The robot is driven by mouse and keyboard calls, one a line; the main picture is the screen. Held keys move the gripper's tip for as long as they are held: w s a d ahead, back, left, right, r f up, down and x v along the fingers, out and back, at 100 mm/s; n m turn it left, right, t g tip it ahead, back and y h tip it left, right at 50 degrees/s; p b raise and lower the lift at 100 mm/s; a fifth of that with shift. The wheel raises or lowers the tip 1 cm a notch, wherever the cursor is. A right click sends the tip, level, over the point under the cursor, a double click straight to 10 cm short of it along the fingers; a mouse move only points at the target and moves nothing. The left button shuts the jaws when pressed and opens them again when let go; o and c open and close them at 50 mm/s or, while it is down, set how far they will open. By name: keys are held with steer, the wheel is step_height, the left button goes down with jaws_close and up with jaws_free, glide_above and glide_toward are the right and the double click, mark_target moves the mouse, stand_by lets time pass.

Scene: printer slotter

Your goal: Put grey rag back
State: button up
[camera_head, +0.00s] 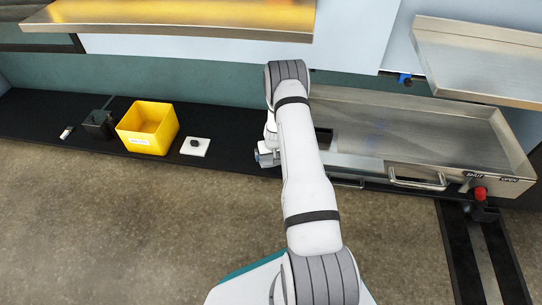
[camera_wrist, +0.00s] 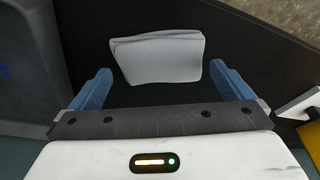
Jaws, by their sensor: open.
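The grey rag (camera_wrist: 157,57) lies on a black surface in the wrist view, ahead of my gripper and between the lines of its two fingers. It looks like a pale grey, slightly creased folded cloth. My gripper (camera_wrist: 160,85) is open, with blue fingers apart on either side and nothing between the tips. In the head view my gripper (camera_head: 266,155) is mostly hidden by my arm, low over the black shelf. I cannot make out the rag in the head view.
A yellow bin (camera_head: 148,128) stands on the black shelf (camera_head: 230,120), with a white square pad (camera_head: 195,146) to its right and a small black object (camera_head: 99,124) to its left. A metal tray (camera_head: 420,130) with a handle (camera_head: 418,181) and red knob (camera_head: 479,194) is at right.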

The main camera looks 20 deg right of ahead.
steer(key=p+v, duration=0.1)
steer(key=v, duration=0.4)
steer(key=shift+r+p, duration=0.35)
